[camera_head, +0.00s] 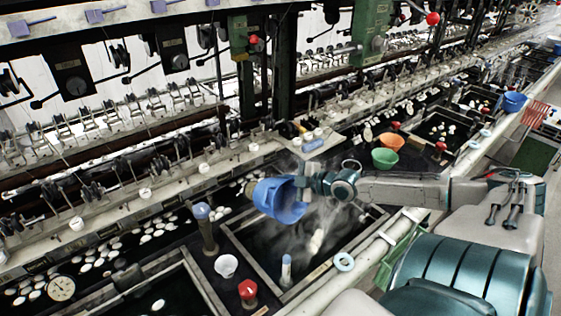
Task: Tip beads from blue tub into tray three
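The blue tub (278,201) is held tilted in the air over a dark, framed basin (232,240) with steam or haze around it. My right gripper (305,182) reaches in from the right and is closed at the tub's right side. The tub's inside and any beads in it cannot be made out. A pale elongated piece (317,240) shows in the basin below the gripper. Several basins line the bench, and no label shows which is tray three. My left gripper is not in view.
A red knob (247,289), a white cup (226,265) and a blue-topped post (203,214) stand left of the basin. Orange (393,141) and green (384,158) bowls stand behind my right arm. Reeling machinery lines the back.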

